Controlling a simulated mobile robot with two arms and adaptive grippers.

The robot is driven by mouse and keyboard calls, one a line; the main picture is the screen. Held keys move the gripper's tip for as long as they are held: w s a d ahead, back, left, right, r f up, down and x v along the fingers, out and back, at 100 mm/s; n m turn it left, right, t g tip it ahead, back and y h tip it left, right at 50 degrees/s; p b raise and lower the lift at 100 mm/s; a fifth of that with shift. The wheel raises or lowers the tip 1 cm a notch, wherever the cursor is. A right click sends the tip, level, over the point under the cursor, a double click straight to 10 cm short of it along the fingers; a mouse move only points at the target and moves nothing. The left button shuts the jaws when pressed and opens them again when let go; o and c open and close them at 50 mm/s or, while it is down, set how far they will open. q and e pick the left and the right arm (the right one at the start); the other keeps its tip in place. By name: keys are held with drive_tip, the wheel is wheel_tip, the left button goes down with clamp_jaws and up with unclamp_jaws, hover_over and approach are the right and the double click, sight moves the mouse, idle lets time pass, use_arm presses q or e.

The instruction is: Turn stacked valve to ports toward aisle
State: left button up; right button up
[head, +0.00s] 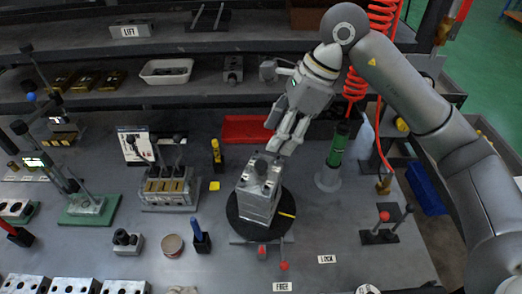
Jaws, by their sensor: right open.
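The stacked valve (258,198) is a silver block stack standing upright on a round black turntable (285,228) in the middle of the bench. Dark round fittings show on its top. My right gripper (281,148) is just above and behind the top of the stack, pointing down. It is open, with nothing seen between its fingers. Whether a fingertip touches the stack I cannot tell. A yellow mark (287,214) lies on the turntable's right side. Red-knobbed levers (283,266) stick out at its front, near labels "FREE" (283,286) and "LOCK" (327,259). My left gripper is not in view.
A red tray (246,129) lies behind the stack. A green bottle (337,146) stands right of my gripper. A valve block with levers (168,187) stands to the left, and a blue-handled tool (200,237) stands front left. Shelves with parts run along the back.

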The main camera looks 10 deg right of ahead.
drive_tip(key=p, duration=0.1)
hover_over(261, 164)
drive_tip(key=d, duration=0.2)
drive_tip(key=f, duration=0.4)
drive_tip(key=shift+s+f, duration=0.3)
drive_tip(key=shift+s, duration=0.05)
drive_tip(key=p+x, duration=0.1)
drive_tip(key=x, duration=0.2)
drive_tip(key=shift+w+a+f, duration=0.1)
drive_tip(key=shift+w+f, duration=0.1)
drive_tip(key=shift+f, duration=0.05)
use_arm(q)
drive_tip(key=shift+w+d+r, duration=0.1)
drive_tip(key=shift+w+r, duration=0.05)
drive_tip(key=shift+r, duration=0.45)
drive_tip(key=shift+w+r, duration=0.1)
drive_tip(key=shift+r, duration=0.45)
use_arm(e)
drive_tip(key=shift+a+f, duration=0.1)
drive_tip(key=shift+f, duration=0.25)
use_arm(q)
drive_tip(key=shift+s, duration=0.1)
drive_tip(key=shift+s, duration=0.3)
use_arm(e)
clamp_jaws()
